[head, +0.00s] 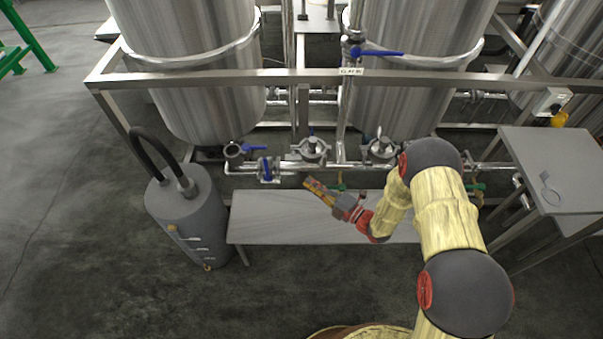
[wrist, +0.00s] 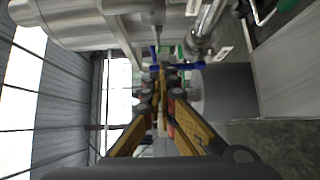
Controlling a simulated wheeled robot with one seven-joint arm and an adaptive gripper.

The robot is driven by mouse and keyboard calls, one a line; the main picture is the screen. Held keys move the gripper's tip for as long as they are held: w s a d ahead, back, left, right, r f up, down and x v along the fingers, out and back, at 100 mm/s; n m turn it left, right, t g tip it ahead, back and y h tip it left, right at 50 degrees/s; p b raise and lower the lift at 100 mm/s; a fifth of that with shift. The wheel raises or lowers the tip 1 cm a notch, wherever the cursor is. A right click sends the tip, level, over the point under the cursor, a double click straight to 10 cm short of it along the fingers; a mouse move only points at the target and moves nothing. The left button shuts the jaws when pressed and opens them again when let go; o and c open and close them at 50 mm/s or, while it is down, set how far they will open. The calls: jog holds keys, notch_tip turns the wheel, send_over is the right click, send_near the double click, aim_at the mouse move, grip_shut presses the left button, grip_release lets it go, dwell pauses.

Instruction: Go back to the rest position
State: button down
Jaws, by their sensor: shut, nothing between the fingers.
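My gripper (head: 312,184) is in the middle of the head view, at the end of my yellow arm. It is above the far edge of a low grey bench (head: 275,228), near the pipework behind it. It is shut and holds nothing. In the wrist view its two orange-brown fingers (wrist: 160,100) run forward and come together near the middle of the picture. The arm reaches forward from the lower right and bends to the left at the wrist.
Two large steel tanks (head: 190,60) stand behind a metal frame (head: 300,78). Pipes with valves (head: 313,150) and blue handles (head: 377,53) run beneath. A grey cylinder (head: 190,220) with a black hose stands left. A grey table (head: 560,165) stands right. The floor front left is clear.

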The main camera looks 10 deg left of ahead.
jog(key=v, duration=0.2)
jog(key=s+p+v, duration=0.1)
jog(key=v, duration=0.2)
jog(key=shift+s, duration=0.1)
